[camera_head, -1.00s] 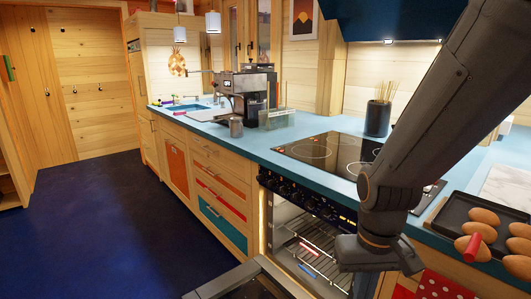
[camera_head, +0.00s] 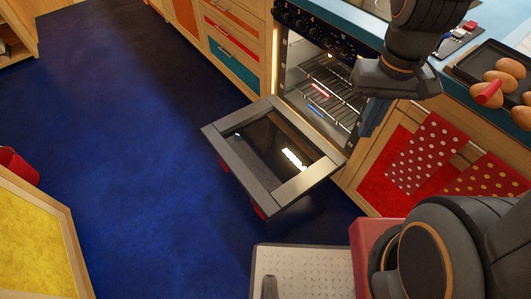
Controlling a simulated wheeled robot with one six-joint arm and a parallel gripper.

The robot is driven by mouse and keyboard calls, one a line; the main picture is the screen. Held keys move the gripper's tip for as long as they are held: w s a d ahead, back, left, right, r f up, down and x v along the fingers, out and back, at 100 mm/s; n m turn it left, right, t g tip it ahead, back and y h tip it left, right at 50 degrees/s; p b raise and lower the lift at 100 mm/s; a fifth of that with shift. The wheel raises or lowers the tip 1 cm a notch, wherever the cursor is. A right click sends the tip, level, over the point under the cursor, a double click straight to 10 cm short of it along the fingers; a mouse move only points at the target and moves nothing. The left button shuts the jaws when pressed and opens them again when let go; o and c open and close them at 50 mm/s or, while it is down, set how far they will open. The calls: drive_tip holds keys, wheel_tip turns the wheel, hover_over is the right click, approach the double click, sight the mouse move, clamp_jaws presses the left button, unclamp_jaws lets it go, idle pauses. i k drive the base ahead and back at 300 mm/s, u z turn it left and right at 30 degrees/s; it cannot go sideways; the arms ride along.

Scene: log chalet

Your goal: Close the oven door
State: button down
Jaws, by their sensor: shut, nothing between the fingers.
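The oven door (camera_head: 275,150) is folded down and open, about level, with its dark glass facing up. It sticks out over the blue floor from the lower front of the oven. Red parts show below its outer edge. The oven cavity (camera_head: 322,85) is lit, with wire racks inside. My gripper (camera_head: 375,118) points down at the right side of the oven opening, in front of the cabinet edge. It looks shut and empty, and appears apart from the door. Its fingertips are dark and hard to make out.
Red dotted cloths (camera_head: 425,155) hang right of the oven. A dark tray (camera_head: 472,62) with brown egg-like items sits on the counter above. A yellow-topped piece of furniture (camera_head: 30,240) stands lower left. The blue floor (camera_head: 130,130) left of the door is clear.

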sight(270, 206)
drive_tip(key=k, duration=1)
drive_tip(key=u, duration=1)
drive_tip(key=i, duration=0.9)
drive_tip(key=z, duration=0.75)
